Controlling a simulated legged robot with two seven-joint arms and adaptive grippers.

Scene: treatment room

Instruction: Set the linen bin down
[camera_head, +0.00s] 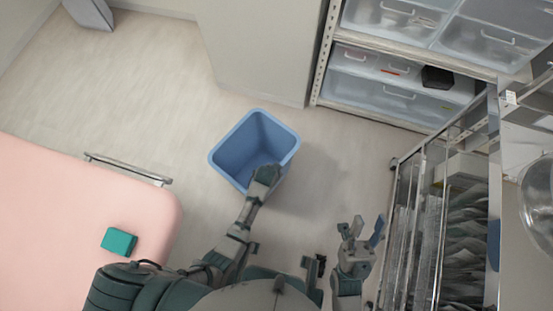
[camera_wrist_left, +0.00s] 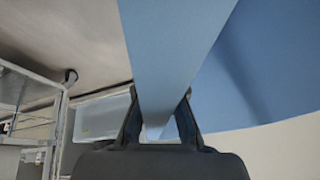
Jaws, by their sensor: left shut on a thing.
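The linen bin is an empty-looking blue open-topped bin (camera_head: 236,133) in the middle of the head view, over the pale floor. My left gripper (camera_head: 267,174) is shut on its near rim. In the left wrist view the two fingers (camera_wrist_left: 158,118) pinch the blue bin wall (camera_wrist_left: 165,45) between them. The bin looks close to upright, with a soft shadow to its right. I cannot tell whether its base touches the floor. My right gripper (camera_head: 361,231) is open and empty, to the right of the bin and apart from it.
A pink treatment bed (camera_head: 60,215) with a teal box (camera_head: 119,241) is at the left. A metal cart (camera_head: 420,220) stands at the right. A shelf with clear drawers (camera_head: 390,85) and a pale cabinet (camera_head: 255,50) are behind. Bare floor (camera_head: 150,100) lies left of the bin.

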